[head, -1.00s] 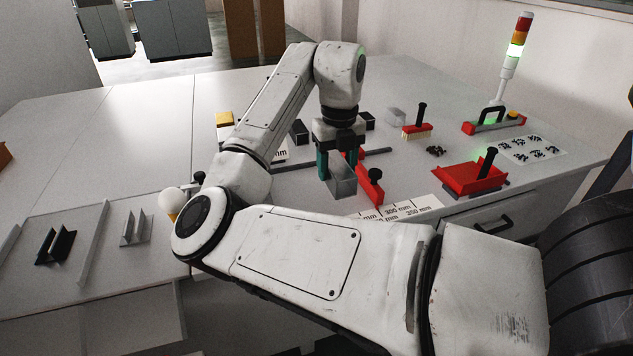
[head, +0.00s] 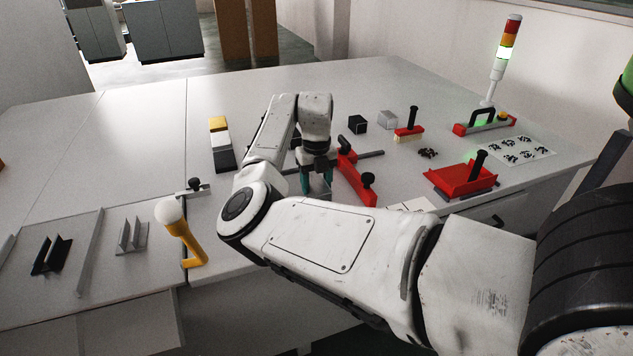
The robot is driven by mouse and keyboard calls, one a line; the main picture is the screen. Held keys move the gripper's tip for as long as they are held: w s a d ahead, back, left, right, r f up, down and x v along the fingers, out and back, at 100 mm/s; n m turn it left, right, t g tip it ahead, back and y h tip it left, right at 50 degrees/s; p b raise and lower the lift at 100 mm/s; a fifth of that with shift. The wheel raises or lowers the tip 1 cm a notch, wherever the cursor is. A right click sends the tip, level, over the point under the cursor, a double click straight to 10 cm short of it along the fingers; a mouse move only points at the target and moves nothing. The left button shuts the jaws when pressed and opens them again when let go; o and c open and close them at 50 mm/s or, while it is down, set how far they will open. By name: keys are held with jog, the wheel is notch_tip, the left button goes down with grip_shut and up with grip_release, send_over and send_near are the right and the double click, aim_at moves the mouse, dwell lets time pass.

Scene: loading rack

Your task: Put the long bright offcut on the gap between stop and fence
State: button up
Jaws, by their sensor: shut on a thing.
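My gripper (head: 318,184) has its teal fingers pointing down, just left of the red fence. It is shut on a bright grey offcut (head: 320,188), mostly hidden by the fingers and my arm. Its lower end is close to the bench; I cannot tell whether it touches. The red fence (head: 352,172) with a black knob lies across a dark rail. A small metal stop (head: 187,190) with a black knob is on the left. The gap between stop and fence is largely behind my arm.
A red brush (head: 408,132), red dustpan (head: 463,179) and black bits (head: 427,153) lie right. A yellow-handled mallet (head: 186,240) is front left. A yellow, white and black row (head: 221,140) stands behind.

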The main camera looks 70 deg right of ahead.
aim_at(316, 181)
jog(key=shift+f, duration=0.3)
jog(key=shift+f, duration=0.1)
jog(key=shift+f, duration=0.1)
jog(key=o, duration=1.1)
notch_tip(316, 181, up, 12)
jog(key=b, duration=0.1)
jog(key=shift+r+b, duration=0.2)
jog(key=shift+b, duration=0.2)
